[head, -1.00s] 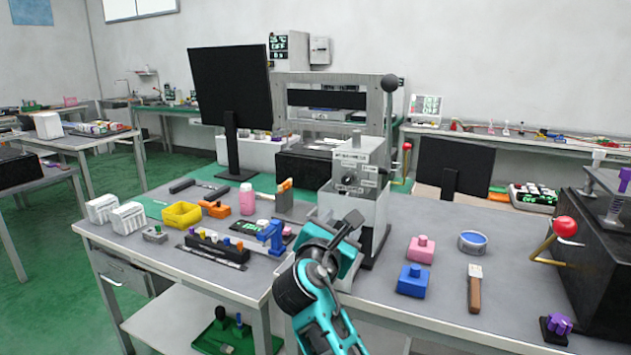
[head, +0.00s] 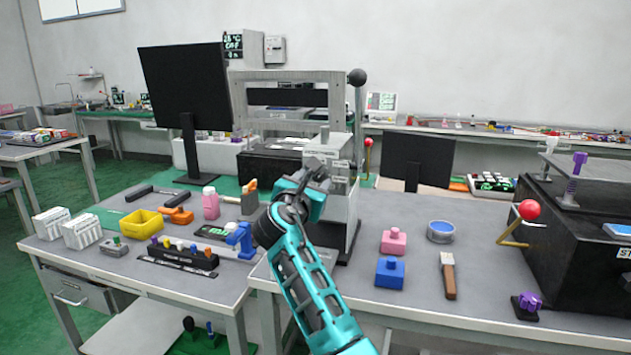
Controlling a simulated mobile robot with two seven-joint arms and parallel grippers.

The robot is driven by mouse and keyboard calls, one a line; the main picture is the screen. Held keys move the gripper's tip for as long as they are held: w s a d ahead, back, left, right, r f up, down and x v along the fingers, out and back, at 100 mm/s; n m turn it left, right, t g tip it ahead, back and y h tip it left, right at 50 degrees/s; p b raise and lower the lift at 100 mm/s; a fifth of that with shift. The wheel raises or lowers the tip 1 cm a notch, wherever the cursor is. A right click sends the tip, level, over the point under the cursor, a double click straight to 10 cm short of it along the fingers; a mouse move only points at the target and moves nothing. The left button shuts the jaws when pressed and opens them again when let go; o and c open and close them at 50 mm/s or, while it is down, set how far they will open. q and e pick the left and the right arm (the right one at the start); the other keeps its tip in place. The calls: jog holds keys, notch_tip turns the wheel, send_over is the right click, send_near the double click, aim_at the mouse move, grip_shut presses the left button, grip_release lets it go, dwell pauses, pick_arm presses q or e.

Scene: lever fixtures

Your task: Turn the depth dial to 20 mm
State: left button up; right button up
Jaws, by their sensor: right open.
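The grey lever machine (head: 345,208) stands on the bench near the middle, with a tall lever (head: 358,115) topped by a dark ball. Small labels (head: 341,166) show on the upper part of its front. My right gripper (head: 318,168) is in front of this face, at the height of the labels. It is open, and I see nothing held in it. The depth dial cannot be made out; the gripper and wrist cover much of the machine's front. Whether the gripper touches the machine cannot be told. My left gripper is out of view.
A pink block (head: 394,241), a blue block (head: 389,273), a blue-topped tin (head: 440,230) and a brush (head: 448,275) lie right of the machine. A yellow bin (head: 141,223) and a rack of coloured knobs (head: 178,255) lie left. A black monitor (head: 187,88) stands behind.

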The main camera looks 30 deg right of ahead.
aim_at(319, 176)
jog(key=shift+x, duration=1.35)
jog(key=shift+c, duration=0.2)
jog(key=shift+a, duration=0.1)
grip_shut()
